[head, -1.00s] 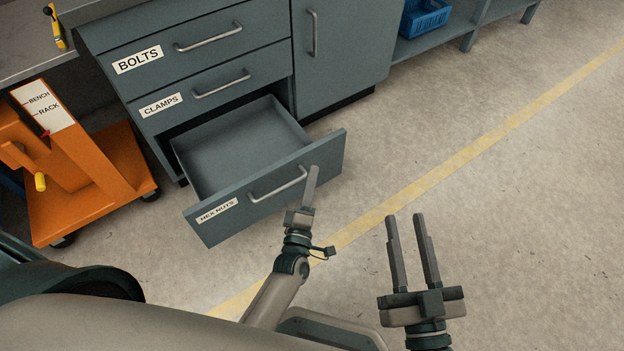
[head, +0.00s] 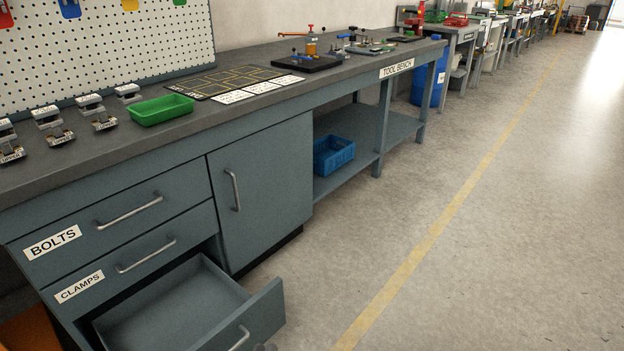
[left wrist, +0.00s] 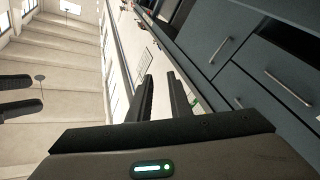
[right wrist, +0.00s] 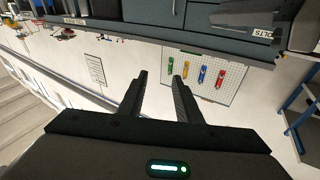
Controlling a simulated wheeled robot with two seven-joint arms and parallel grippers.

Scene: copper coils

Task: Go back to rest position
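My left gripper (left wrist: 160,76) is open and empty in the left wrist view, with a gap between its two fingers. Only a small dark tip of it (head: 265,347) shows at the bottom edge of the head view, by the open drawer's handle. My right gripper (right wrist: 160,75) is open and empty in the right wrist view; its two spread fingers also show at the left of the left wrist view (left wrist: 18,94). It is out of the head view. The lowest drawer (head: 262,318) stands pulled open, and the part of its inside that shows is empty.
The workbench (head: 190,135) carries a green bin (head: 162,109), several metal clamps and a black grid mat (head: 222,82). A blue crate (head: 333,155) sits on the lower shelf. The floor (head: 480,260) right of the bench is clear, with a yellow line (head: 430,240).

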